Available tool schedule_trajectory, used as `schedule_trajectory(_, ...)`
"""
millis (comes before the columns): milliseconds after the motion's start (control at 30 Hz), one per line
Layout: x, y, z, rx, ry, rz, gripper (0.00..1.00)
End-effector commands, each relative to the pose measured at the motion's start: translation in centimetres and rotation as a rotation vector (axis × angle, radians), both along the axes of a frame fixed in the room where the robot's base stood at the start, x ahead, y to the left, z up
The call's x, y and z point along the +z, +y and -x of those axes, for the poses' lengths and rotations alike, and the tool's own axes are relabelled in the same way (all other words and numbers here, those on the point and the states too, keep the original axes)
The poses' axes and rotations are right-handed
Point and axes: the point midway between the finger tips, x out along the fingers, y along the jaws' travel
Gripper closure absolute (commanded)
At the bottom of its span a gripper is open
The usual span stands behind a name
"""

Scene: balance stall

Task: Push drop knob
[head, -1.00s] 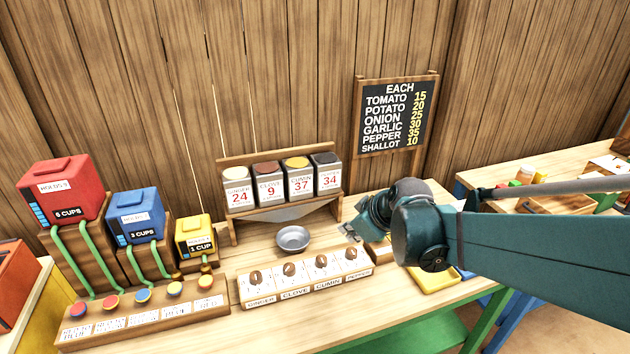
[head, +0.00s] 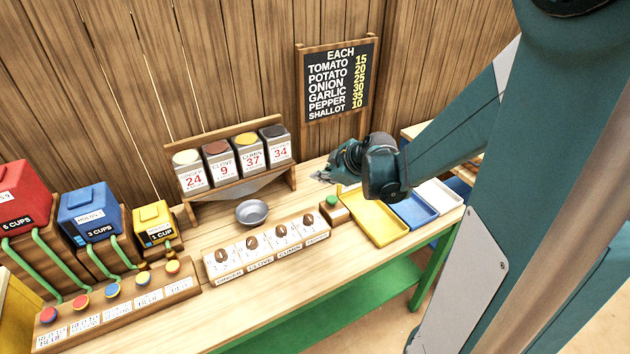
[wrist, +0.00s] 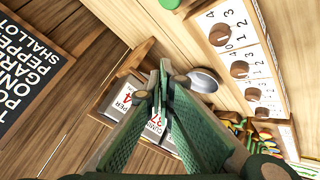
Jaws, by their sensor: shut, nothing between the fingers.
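My gripper (head: 322,175) is shut and empty, above the counter just right of the spice rack. In the wrist view its fingertips (wrist: 162,72) meet in front of the rack. A green knob (head: 332,201) tops a small wooden block at the right end of the dial panel (head: 262,272); it lies below and in front of my gripper, apart from it. The panel carries brown dials (head: 251,243) labelled ginger, clove, cumin and pepper. No label reads "drop", so I cannot tell for sure which is the drop knob.
A metal bowl (head: 252,213) stands before the rack of spice canisters (head: 219,160). Yellow (head: 372,222), blue (head: 414,211) and white (head: 440,193) trays lie to the right. A price board (head: 337,80) stands behind. Hopper boxes (head: 88,212) and coloured buttons are at the left.

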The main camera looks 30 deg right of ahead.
Motion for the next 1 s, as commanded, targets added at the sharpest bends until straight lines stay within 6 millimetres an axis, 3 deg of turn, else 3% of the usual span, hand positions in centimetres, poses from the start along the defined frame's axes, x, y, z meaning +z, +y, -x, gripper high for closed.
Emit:
schedule_trajectory(400, -0.3, -3.9, -1.6, 0.074, -0.053, 0.064, 1.00)
schedule_trajectory(1000, -0.5, -4.4, -1.7, 0.088, -0.062, 0.075, 1.00)
